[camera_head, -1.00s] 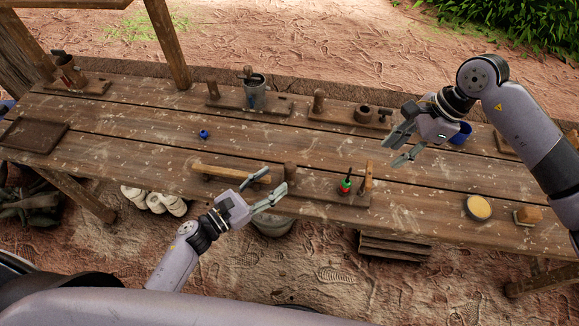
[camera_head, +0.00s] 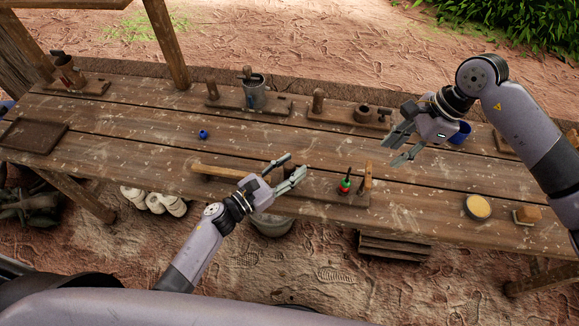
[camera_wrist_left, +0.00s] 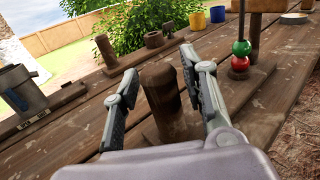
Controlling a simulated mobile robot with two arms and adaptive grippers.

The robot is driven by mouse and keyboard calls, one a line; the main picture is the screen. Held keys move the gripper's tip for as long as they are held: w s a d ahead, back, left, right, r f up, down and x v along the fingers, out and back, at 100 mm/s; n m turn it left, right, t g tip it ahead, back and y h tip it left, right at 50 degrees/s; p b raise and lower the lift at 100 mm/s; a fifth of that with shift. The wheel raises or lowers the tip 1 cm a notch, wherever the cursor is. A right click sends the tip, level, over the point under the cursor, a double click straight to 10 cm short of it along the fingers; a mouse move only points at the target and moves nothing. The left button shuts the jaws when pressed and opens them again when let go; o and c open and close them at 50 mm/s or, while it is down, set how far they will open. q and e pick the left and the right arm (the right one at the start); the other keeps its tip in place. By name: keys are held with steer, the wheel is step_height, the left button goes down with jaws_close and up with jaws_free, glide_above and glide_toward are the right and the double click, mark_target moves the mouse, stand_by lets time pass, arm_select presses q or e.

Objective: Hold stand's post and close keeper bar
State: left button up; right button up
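A stand near the table's front edge has a wooden base board (camera_head: 330,195) and a thick round post (camera_wrist_left: 166,98) at its left end. Further right on it, a peg carries a green ball (camera_wrist_left: 241,48) and a red ball (camera_wrist_left: 239,65). A light wooden bar (camera_head: 367,178), seemingly the keeper bar, stands up beside the balls. My left gripper (camera_head: 297,167) is open, with the post between its fingers in the left wrist view; I cannot tell if they touch it. My right gripper (camera_head: 399,146) is open and empty above the table, behind and right of the balls.
A long wooden bar (camera_head: 215,173) lies left of the post. Similar stands line the back, one with a metal bucket (camera_head: 254,95). A blue cup (camera_head: 461,133) is right of my right gripper; a yellow-topped round dish (camera_head: 478,207) is front right. The left middle is mostly clear.

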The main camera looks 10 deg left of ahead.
arm_select(q)
jaws_close()
stand_by(0.8)
